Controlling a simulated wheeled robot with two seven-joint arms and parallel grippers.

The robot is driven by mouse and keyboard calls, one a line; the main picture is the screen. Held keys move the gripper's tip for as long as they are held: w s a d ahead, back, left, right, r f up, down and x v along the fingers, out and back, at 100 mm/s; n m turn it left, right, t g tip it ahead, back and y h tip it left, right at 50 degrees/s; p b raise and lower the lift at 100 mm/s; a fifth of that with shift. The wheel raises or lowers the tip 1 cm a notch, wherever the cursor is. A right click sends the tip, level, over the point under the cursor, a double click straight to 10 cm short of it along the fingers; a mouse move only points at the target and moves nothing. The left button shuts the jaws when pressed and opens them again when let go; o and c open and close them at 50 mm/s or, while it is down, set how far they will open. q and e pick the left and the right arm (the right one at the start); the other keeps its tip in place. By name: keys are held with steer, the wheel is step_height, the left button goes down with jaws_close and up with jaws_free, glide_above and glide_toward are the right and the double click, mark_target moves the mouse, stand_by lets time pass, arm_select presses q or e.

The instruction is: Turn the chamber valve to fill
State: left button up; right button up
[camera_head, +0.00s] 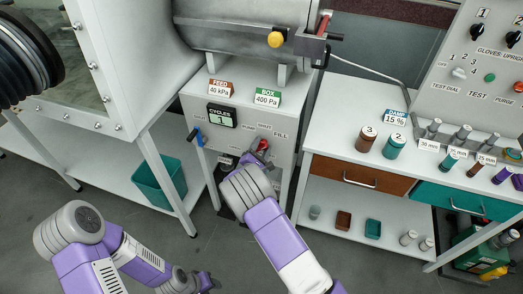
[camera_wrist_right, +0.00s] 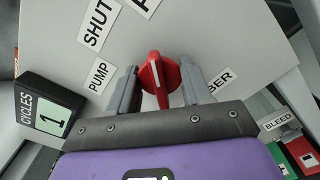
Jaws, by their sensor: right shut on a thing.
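The chamber valve is a red knob (camera_head: 262,144) on the grey cabinet front, below the cycles display. In the right wrist view the red knob (camera_wrist_right: 160,78) has a white line on its face. My right gripper (camera_head: 256,156) is shut on it, with one grey finger on each side in the wrist view (camera_wrist_right: 160,85). The PUMP label (camera_wrist_right: 100,75) and SHUT label (camera_wrist_right: 98,24) lie to its left and upper left. The FILL label (camera_head: 281,135) is right of the knob in the head view. My left gripper (camera_head: 206,282) is low in the head view, its jaws unclear.
A blue-handled valve (camera_head: 196,136) sits left of the knob. The cycles display (camera_head: 220,115) reads 1. A BLEED label (camera_wrist_right: 278,121) is at the right in the wrist view. The white counter (camera_head: 345,140) with bottles stands right of the cabinet. A teal bin (camera_head: 160,185) is at left.

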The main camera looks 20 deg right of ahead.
steer(key=shift+f+m+b, duration=0.1)
steer(key=shift+m+b, duration=0.25)
steer(key=shift+m, duration=0.35)
steer(key=o, duration=1.1)
steer(key=shift+c, duration=0.2)
steer(key=p+v, duration=0.1)
steer(key=v, duration=0.6)
steer(key=shift+s+a, duration=0.2)
steer(key=shift+s, duration=0.05)
